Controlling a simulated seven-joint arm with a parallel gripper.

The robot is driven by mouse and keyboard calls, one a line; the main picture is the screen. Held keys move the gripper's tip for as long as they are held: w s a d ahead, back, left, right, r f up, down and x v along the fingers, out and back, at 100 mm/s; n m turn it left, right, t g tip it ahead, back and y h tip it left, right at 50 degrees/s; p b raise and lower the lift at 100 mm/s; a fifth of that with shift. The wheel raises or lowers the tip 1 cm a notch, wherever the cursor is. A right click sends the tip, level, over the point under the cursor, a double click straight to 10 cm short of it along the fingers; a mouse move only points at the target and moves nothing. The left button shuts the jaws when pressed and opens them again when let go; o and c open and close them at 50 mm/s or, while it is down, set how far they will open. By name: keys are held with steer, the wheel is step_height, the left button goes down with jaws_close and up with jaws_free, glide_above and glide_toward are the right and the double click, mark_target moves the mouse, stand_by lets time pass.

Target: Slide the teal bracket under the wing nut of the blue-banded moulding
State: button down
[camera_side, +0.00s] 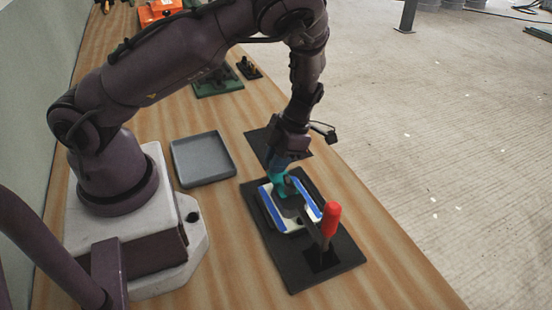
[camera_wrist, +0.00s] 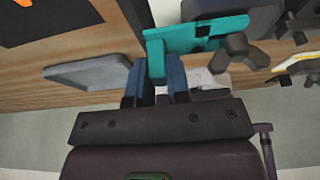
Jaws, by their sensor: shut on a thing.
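My gripper (camera_side: 281,168) is shut on the teal bracket (camera_side: 277,185), just above the far end of the blue-banded moulding (camera_side: 298,219). In the wrist view, the blue fingers of my gripper (camera_wrist: 157,85) pinch the upright tab of the teal bracket (camera_wrist: 205,35). Its flat arm reaches right. The dark wing nut (camera_wrist: 238,52) is beside the right end of that arm, close to it or overlapping it. I cannot tell whether the arm is under the nut. The moulding is pale with blue strips and sits on a black base plate (camera_side: 286,272).
A red-handled clamp (camera_side: 330,219) stands upright at the near end of the base plate. An empty grey tray (camera_side: 203,158) lies to the left and also shows in the wrist view (camera_wrist: 87,74). A dark mat (camera_side: 258,142) lies behind my gripper. Green and dark items (camera_side: 217,82) stand farther back.

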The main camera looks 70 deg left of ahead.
steer(key=shift+d+f, duration=0.1)
steer(key=shift+d, duration=0.7)
stand_by(0.4)
stand_by(0.6)
steer(key=c, duration=1)
jaws_free()
steer(key=shift+d, duration=0.1)
steer(key=shift+d, duration=0.1)
